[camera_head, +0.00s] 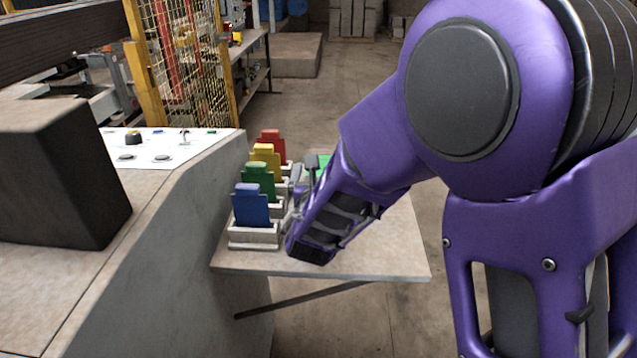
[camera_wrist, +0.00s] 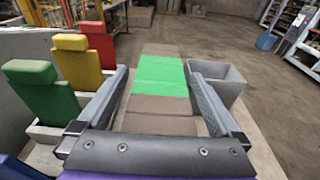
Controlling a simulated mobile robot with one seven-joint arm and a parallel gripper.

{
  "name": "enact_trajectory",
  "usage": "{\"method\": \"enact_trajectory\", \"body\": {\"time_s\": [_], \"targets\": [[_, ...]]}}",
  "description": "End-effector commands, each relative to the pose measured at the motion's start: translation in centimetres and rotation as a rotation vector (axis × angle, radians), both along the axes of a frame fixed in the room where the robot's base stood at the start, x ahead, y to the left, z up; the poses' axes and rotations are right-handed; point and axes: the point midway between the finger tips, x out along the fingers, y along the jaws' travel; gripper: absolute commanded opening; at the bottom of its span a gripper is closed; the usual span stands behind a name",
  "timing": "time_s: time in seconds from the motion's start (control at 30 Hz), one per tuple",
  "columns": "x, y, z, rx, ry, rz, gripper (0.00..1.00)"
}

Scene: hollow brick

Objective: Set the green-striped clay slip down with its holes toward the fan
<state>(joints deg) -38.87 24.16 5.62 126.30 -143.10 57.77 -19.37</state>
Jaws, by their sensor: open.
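The green-striped clay slip (camera_wrist: 160,105) is a long brown block with a bright green band. In the wrist view it lies lengthwise between the two fingers of my gripper (camera_wrist: 159,77). The fingers are open, one along each side of it; whether either touches it I cannot tell. In the head view only a bit of green (camera_head: 323,161) shows behind my arm, which hides the rest. No holes show on the faces in view. I cannot make out a fan.
Blue (camera_head: 250,206), green (camera_head: 258,181), yellow (camera_head: 265,158) and red (camera_head: 271,144) upright cards stand in grey holders left of my gripper on a shelf (camera_head: 375,262). A grey open bin (camera_wrist: 222,82) stands right of the slip. A control panel (camera_head: 170,147) and dark block (camera_head: 65,175) are left.

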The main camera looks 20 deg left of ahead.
Motion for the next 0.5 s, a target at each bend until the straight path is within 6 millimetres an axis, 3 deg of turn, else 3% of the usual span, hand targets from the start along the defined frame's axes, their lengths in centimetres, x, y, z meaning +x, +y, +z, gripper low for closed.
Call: {"method": "enact_trajectory", "body": {"time_s": [0.3,0.5], "targets": [[0.03,-0.07,-0.05,-0.001,0.0,0.001,1.0],[0.03,-0.07,-0.05,-0.001,0.0,0.001,0.66]]}}
